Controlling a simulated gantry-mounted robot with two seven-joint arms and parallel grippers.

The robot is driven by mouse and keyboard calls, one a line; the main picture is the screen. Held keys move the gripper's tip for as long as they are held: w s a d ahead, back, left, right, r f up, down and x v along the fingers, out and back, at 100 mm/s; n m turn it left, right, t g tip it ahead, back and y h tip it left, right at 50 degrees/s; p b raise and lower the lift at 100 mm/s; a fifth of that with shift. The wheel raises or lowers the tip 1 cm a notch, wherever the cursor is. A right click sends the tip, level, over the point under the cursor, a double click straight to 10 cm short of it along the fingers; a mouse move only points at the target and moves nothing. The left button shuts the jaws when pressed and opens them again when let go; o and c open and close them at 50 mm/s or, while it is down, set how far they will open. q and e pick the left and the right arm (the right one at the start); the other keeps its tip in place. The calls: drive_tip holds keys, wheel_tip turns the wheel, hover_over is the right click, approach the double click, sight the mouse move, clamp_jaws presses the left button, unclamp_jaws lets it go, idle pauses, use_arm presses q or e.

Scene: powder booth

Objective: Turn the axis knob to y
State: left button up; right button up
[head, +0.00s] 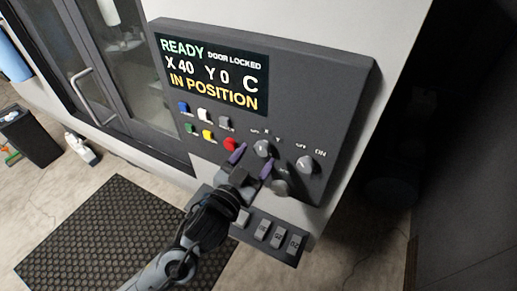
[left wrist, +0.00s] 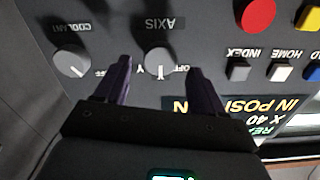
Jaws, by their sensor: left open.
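The axis knob (head: 262,149) is a grey round knob on the dark control panel, with labels OFF, X and Y around it. It also shows in the left wrist view (left wrist: 164,60), upside down, its white pointer line toward the middle label, which seems to be X. My left gripper (head: 252,160) is open, its two purple fingers pointing at the panel. In the left wrist view (left wrist: 160,68) the knob lies ahead between the fingertips; I cannot tell whether they touch it. My right gripper is not in view.
The coolant knob (head: 305,164) is right of the axis knob. A red button (head: 230,145) is to its left. Another knob (head: 280,187) lies below, partly behind the gripper. The screen (head: 212,75) reads READY, DOOR LOCKED, X 40, Y 0, C, IN POSITION. Rocker switches (head: 262,230) are underneath.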

use_arm(q)
drive_tip(key=shift+x, duration=1.25)
drive_tip(key=c, duration=1.1)
drive_tip(key=shift+o, duration=0.2)
drive_tip(key=shift+m, duration=0.4)
drive_tip(key=shift+f+m+b, duration=0.1)
drive_tip(key=shift+m+b, duration=0.2)
drive_tip(key=shift+m, duration=0.6)
drive_tip(key=m+b, duration=0.1)
drive_tip(key=m, duration=0.2)
drive_tip(key=shift+d, duration=0.1)
drive_tip(key=shift+m+b, duration=1.25)
drive_tip(key=shift+m, duration=0.95)
